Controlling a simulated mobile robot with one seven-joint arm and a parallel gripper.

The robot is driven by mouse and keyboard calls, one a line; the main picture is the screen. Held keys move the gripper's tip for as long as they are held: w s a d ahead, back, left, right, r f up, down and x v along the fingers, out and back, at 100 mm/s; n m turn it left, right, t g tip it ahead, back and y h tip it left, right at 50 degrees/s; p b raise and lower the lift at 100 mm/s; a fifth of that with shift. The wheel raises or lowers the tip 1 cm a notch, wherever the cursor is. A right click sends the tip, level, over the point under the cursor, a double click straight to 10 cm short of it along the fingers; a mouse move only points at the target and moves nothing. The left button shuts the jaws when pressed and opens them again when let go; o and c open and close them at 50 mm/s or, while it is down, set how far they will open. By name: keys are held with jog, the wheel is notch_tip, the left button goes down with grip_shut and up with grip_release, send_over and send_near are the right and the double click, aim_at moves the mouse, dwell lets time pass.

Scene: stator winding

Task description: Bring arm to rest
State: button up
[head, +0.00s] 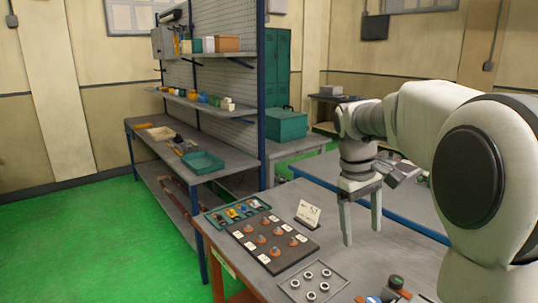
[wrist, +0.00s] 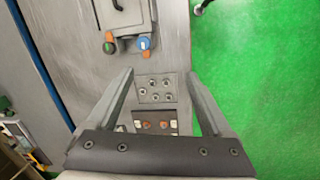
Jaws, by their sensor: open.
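My gripper (head: 361,222) is at the end of my white arm, above the grey workbench (head: 350,255) in the head view. Its two fingers point down and stand apart with nothing between them. In the wrist view my gripper (wrist: 157,82) also shows spread fingers, with the bench below. A black board (head: 272,241) with several copper-coloured wound parts and white labels lies left of the gripper. A grey tray (head: 313,284) with several metal rings lies nearer the front. It shows between the fingers in the wrist view (wrist: 145,84), well below them.
A teal tray (head: 238,211) of small items and a white sign card (head: 308,213) stand behind the board. A shelved bench with a green bin (head: 202,162) stands left. Green floor (head: 90,240) is clear.

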jog(key=s+a+m+t+y, duration=0.1)
jog(key=s+a+m+t, duration=0.1)
jog(key=s, duration=0.9)
jog(key=s+a+f+m+t+y, duration=0.1)
jog(key=s+a+m+t, duration=0.2)
jog(key=s, duration=0.7)
jog(key=shift+s+a+f+t, duration=0.15)
jog(key=shift+s+t, duration=0.2)
jog(key=shift+t, duration=0.15)
jog(key=c, duration=0.5)
jog(key=shift+d, duration=0.25)
jog(key=shift+c, duration=0.2)
